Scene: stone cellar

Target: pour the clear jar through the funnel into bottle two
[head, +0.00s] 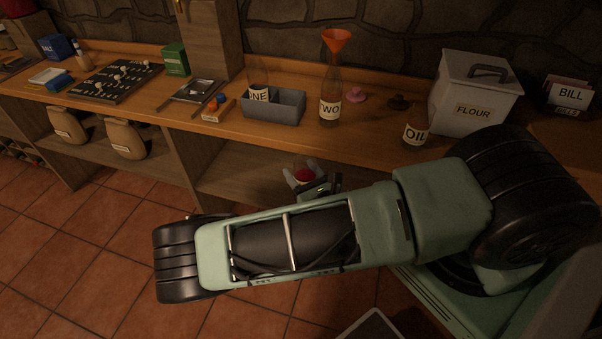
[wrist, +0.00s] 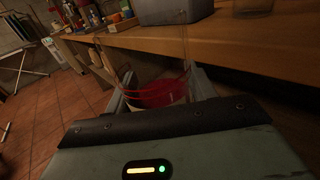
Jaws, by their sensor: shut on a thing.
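My gripper (head: 304,184) is shut on the clear jar (wrist: 158,92), which holds red liquid. The wrist view shows the jar between the two fingers, its clear wall rising above the red. In the head view only a bit of the red shows, behind my arm. The jar is in front of the table edge, over the floor. Bottle two (head: 330,108), labelled TWO, stands upright on the table. The orange funnel (head: 337,40) sits in its neck. My gripper is in front of bottle two, lower in the picture and apart from it.
A grey open box (head: 274,107) stands left of bottle two, partly hiding bottle ONE (head: 258,92). A low shelf (head: 240,178) lies under the tabletop.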

